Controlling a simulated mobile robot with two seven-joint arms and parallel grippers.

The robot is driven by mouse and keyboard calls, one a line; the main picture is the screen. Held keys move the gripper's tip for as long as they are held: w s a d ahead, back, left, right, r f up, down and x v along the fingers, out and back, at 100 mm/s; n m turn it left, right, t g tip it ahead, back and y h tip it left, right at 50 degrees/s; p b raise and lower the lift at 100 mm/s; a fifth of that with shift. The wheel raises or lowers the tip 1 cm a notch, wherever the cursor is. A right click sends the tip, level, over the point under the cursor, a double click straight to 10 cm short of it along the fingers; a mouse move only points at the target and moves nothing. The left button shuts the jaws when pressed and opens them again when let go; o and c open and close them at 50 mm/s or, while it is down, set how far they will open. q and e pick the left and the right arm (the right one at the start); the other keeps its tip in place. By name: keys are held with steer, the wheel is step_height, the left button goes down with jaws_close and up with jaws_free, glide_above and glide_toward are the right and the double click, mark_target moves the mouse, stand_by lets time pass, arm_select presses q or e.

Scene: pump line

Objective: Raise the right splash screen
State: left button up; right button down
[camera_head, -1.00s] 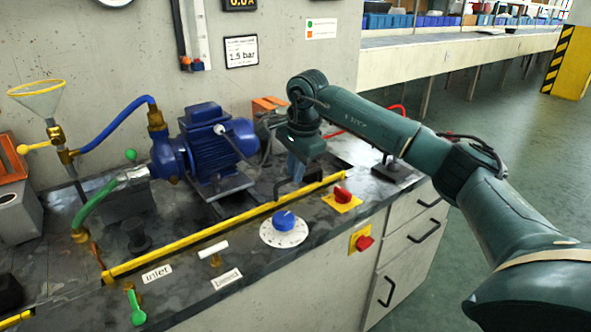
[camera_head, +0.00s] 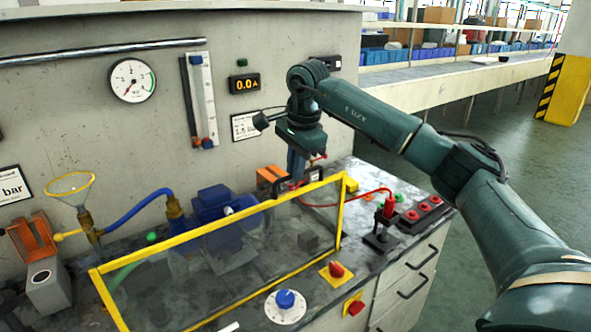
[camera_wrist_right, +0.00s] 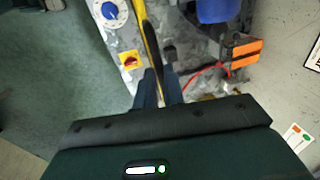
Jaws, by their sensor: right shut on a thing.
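The splash screen (camera_head: 215,227) is a clear panel in a yellow frame. In the head view it stands up from the counter, its top rail well above the worktop, and the pump shows through it. I cannot tell whether it is fully vertical. In the right wrist view the yellow rail (camera_wrist_right: 152,45) runs to between the two fingers of my right gripper (camera_wrist_right: 160,88). The fingertips are partly hidden. My left gripper is not in view.
The blue pump (camera_head: 212,203) is behind the screen. A blue dial (camera_head: 285,301) and a red switch (camera_head: 336,270) sit in front. A red-handled device (camera_head: 388,212) with a red cable stands to the right. The wall with the gauge (camera_head: 132,81) is behind.

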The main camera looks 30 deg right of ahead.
steer(key=shift+r, duration=0.45)
steer(key=c, duration=1.6)
jaws_free()
steer(key=shift+o, duration=0.6)
step_height(320, 180, up, 13)
steer(key=s, duration=0.2)
steer(key=shift+s+d+b, duration=0.15)
steer(key=shift+s+b, duration=0.15)
steer(key=shift+b, duration=0.05)
steer(key=shift+f, duration=0.15)
